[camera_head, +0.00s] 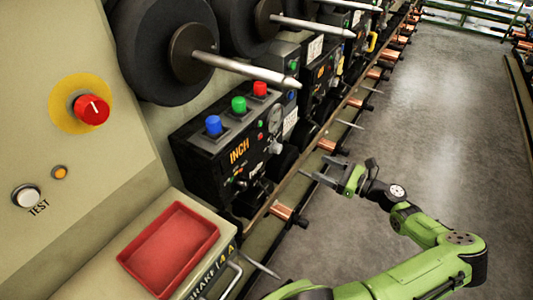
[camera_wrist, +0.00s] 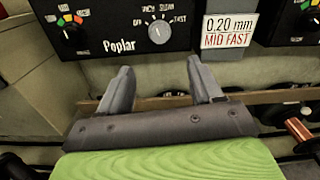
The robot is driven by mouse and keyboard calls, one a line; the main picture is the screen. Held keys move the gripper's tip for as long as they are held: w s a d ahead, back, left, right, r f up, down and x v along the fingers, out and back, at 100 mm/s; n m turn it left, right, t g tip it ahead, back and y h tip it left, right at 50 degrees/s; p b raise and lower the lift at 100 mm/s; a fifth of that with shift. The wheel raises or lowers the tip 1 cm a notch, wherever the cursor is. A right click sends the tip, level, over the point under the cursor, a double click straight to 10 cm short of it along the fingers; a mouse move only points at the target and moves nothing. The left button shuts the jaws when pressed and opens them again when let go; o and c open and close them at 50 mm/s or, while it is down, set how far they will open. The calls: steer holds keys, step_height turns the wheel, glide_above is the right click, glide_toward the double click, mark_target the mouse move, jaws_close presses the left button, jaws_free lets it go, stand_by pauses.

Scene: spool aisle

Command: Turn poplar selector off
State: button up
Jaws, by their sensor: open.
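The poplar selector (camera_wrist: 159,32) is a light grey rotary knob on a black panel marked "Poplar" in the wrist view. OFF is at its left, two labels are above it, and FAST is at its upper right. Its pointer looks roughly upward, but the exact mark is too small to tell. My gripper (camera_wrist: 160,68) is open and empty, its two fingers below the knob, apart from it. In the head view my gripper (camera_head: 322,172) is beside the row of machines, pointing left. I cannot pick out the poplar selector there.
A sign reading "0.20 mm MID FAST" (camera_wrist: 229,31) is right of the panel. Another dial (camera_wrist: 72,33) with coloured marks is at left. Copper spools (camera_head: 283,212) line the machine edge. A red tray (camera_head: 170,250) is near front. The floor (camera_head: 430,130) at right is clear.

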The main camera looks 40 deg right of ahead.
mark_target(280, 149)
steer(key=b+x, duration=0.3)
steer(key=x, duration=1.2)
steer(key=shift+w+a, duration=0.2)
steer(key=shift+w, duration=0.05)
steer(key=c, duration=1.1)
